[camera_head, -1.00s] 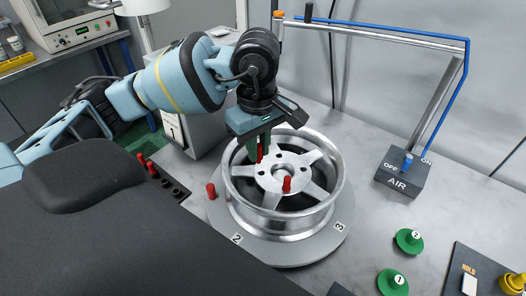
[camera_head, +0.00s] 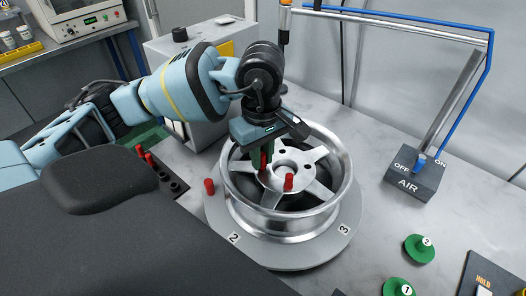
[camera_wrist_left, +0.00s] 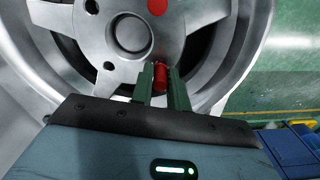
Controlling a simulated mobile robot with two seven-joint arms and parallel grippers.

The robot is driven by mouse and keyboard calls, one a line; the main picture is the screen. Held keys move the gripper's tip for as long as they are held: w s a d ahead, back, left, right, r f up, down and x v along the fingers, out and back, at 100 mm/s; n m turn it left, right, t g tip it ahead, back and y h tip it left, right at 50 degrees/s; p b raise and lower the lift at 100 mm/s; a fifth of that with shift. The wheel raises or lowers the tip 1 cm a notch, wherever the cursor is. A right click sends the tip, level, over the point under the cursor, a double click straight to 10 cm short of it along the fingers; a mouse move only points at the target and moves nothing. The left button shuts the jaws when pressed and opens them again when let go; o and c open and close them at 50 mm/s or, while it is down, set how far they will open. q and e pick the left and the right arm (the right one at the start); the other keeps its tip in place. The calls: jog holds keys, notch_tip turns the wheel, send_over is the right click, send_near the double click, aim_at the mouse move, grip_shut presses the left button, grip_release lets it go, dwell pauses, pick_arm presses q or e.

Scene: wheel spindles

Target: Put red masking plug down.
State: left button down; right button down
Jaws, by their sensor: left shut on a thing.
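My left gripper (camera_head: 262,160) is over the hub of the silver wheel (camera_head: 345,185), with its green fingers pointing down. It is shut on a red masking plug (camera_head: 264,162), which also shows between the fingertips in the left wrist view (camera_wrist_left: 160,76). The held plug is at the hub face, near the bolt-hole ring; whether its tip is in a hole is hidden. A second red plug (camera_head: 289,182) stands upright on the hub, and its top shows in the left wrist view (camera_wrist_left: 157,7). Open bolt holes (camera_wrist_left: 108,65) show beside the fingers. My right gripper is not in view.
The wheel lies on a grey numbered turntable (camera_head: 290,258). A red plug (camera_head: 209,186) stands at its left edge, and more red plugs (camera_head: 145,155) stand in a dark rack. An AIR switch box (camera_head: 415,174) and green knobs (camera_head: 419,248) are on the right.

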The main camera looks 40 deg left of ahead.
aim_at(262, 154)
pick_arm(q)
jog(key=c, duration=1.4)
grip_release()
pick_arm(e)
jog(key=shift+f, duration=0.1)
pick_arm(q)
jog(key=shift+o, duration=0.2)
jog(key=shift+r, duration=0.15)
